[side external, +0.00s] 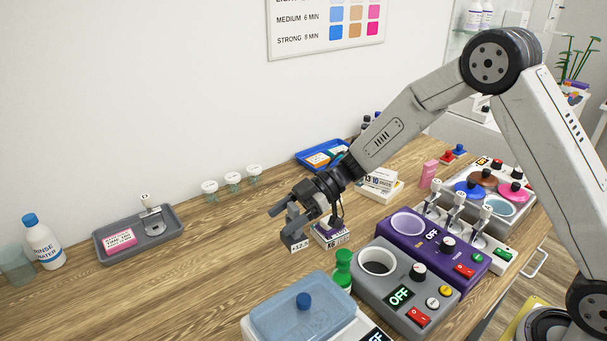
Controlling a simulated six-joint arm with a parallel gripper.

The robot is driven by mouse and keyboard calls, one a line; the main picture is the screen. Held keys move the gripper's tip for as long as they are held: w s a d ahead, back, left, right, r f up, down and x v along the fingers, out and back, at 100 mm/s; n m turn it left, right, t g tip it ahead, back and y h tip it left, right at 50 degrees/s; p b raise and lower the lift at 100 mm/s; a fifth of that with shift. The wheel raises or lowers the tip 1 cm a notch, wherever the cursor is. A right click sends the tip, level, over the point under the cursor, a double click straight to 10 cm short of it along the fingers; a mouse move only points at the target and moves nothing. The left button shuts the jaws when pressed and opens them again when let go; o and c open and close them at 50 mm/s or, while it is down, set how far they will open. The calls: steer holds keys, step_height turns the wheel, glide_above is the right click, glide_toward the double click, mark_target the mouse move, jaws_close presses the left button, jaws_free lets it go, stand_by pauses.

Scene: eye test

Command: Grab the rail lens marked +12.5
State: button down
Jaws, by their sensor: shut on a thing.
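The rail lens marked +12.5 (300,247) is a small piece with a white label, at the middle of the side external view. My gripper (291,228) is shut on it, with the label showing just below the fingers. The fingers hide most of the lens. It looks a little above the wooden table, but I cannot tell the exact gap.
White boxes (333,236) stand close behind my gripper. A green bottle (343,268), a grey heater unit (388,292) and a blue-lidded bath (303,310) stand in front. A grey tray (138,240) is at left.

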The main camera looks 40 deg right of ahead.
steer(key=shift+w+r, duration=0.1)
steer(key=shift+r, duration=0.25)
stand_by(0.5)
